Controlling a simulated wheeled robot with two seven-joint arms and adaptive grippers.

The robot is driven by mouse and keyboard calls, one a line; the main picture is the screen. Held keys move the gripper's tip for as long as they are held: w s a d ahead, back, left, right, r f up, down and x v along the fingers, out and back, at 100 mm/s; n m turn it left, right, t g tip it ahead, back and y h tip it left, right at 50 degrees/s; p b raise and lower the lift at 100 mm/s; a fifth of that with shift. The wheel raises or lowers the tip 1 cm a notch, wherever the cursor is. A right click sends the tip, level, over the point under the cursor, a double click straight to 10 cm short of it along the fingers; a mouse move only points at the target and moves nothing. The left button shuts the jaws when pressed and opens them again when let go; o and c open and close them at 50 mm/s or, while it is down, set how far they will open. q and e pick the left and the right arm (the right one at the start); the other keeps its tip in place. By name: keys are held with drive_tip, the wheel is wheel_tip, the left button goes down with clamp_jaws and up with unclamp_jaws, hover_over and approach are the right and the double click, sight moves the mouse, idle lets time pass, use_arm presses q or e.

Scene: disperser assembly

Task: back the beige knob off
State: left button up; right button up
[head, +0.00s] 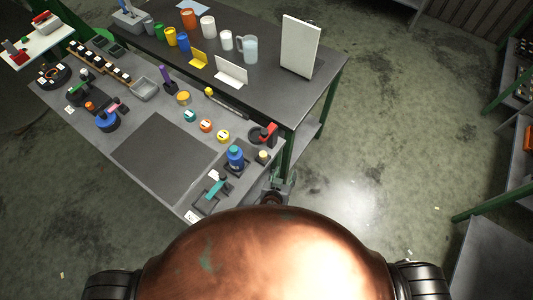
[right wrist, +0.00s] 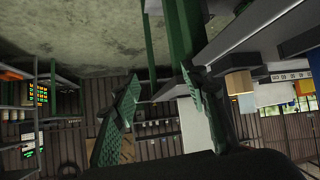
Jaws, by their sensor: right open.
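The beige knob (head: 262,155) stands on a small dark base near the right edge of the grey workbench (head: 200,188). My right gripper (head: 279,184) is just off the bench's right edge, nearer to me than the knob. Its two green-padded fingers (right wrist: 160,95) are spread apart with nothing between them. It is apart from the knob. My left gripper is not in view.
A dark flat mat (head: 160,152) lies clear mid-bench. Open floor (head: 390,150) lies to the right.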

sight(263, 156)
drive_tip(key=a+r+t, duration=0.1)
drive_tip(key=a, duration=0.2)
drive_tip(key=w+a+r+t, duration=0.1)
drive_tip(key=a, duration=0.2)
drive_tip(key=a+r+t+y, duration=0.1)
drive_tip(key=a+r, duration=0.1)
drive_tip(key=a, duration=0.1)
drive_tip(key=shift+w+a+r+n, duration=0.1)
drive_tip(key=shift+w+a+n, duration=0.1)
drive_tip(key=shift+n, duration=0.1)
drive_tip(key=shift+w+a, duration=0.1)
drive_tip(key=shift+w, duration=0.2)
drive_tip(key=b+x, duration=0.2)
drive_tip(key=x, duration=0.5)
clamp_jaws()
